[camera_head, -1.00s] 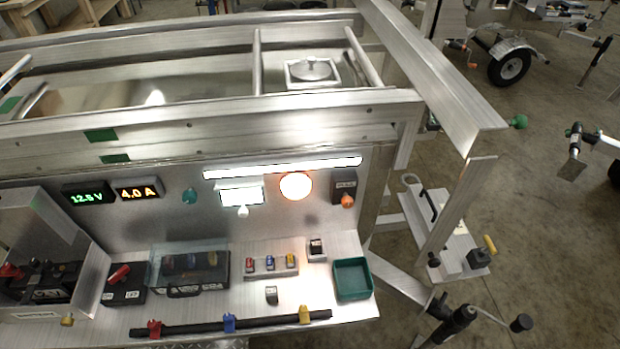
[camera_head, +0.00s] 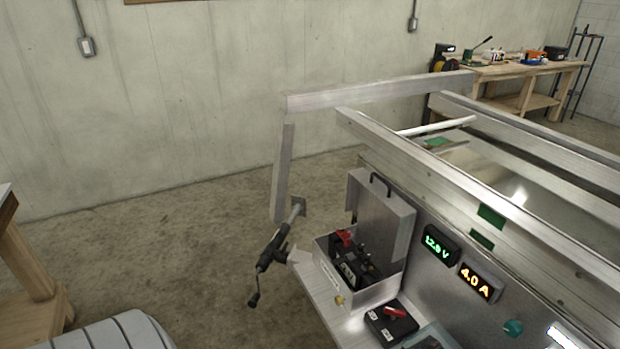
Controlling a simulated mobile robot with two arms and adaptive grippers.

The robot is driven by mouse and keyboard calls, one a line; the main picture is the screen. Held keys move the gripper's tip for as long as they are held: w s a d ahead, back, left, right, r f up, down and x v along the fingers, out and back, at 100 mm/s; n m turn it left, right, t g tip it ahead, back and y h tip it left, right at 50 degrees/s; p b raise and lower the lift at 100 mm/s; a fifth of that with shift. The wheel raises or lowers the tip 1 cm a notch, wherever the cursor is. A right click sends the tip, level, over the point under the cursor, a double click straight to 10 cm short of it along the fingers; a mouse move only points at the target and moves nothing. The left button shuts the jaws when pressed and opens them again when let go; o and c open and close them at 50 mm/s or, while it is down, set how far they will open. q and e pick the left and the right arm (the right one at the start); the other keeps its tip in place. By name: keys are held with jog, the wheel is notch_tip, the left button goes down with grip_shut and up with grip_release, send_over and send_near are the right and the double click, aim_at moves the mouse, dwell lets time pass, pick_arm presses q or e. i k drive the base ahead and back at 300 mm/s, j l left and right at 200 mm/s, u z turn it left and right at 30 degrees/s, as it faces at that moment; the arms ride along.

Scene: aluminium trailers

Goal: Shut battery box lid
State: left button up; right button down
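The battery box (camera_head: 374,296) is a grey metal box on the trailer's front shelf, right of centre in the head view. Its lid (camera_head: 383,222) stands upright at the back of the box, with a dark handle near its top. Inside sits a black battery (camera_head: 352,262) with a red terminal cover (camera_head: 345,237). A small brass-coloured latch or padlock (camera_head: 339,299) is at the box's front. Neither of my grippers is in view.
A switch with a red handle (camera_head: 394,311) sits right of the box, below lit voltage and current displays (camera_head: 440,246). A trailer jack (camera_head: 272,252) stands left of the shelf. Open concrete floor (camera_head: 150,245) lies to the left, with a wooden bench (camera_head: 28,275) at the left edge.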

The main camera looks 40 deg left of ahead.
aim_at(391, 216)
jog(key=u, duration=0.95)
